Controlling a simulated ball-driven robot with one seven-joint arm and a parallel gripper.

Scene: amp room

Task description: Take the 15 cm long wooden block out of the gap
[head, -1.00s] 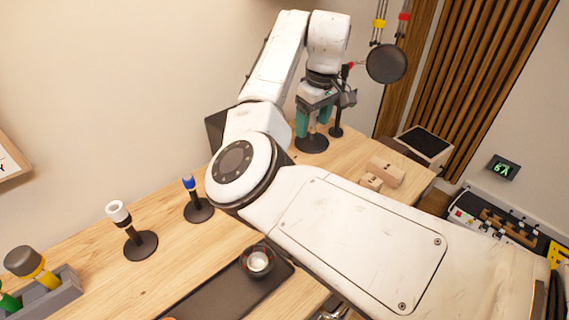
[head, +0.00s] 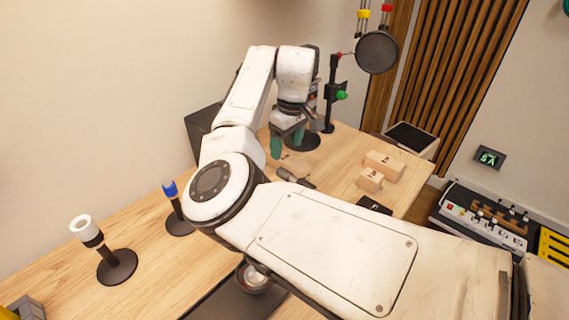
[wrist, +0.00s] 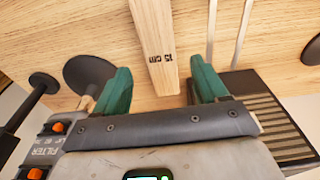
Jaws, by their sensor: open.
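The wooden block marked "15 cm" (wrist: 157,45) shows in the wrist view, running from the top edge down between my two fingers. My gripper (wrist: 160,75) is open, with one green finger on each side of the block and a visible space to both. The block's upper end is cut off by the frame. In the head view my gripper (head: 287,147) points down low over the far part of the table, and a wooden piece (head: 298,165) shows just beside the fingers. I cannot tell from these views how the gap encloses the block.
Two pale thin bars (wrist: 240,35) and a dark ribbed box (wrist: 265,110) lie right of the block in the wrist view. A round stand base (wrist: 88,82) is at left. Two other wooden blocks (head: 384,165) (head: 370,180) lie right of my gripper. A dark-headed stand (head: 330,95) rises behind.

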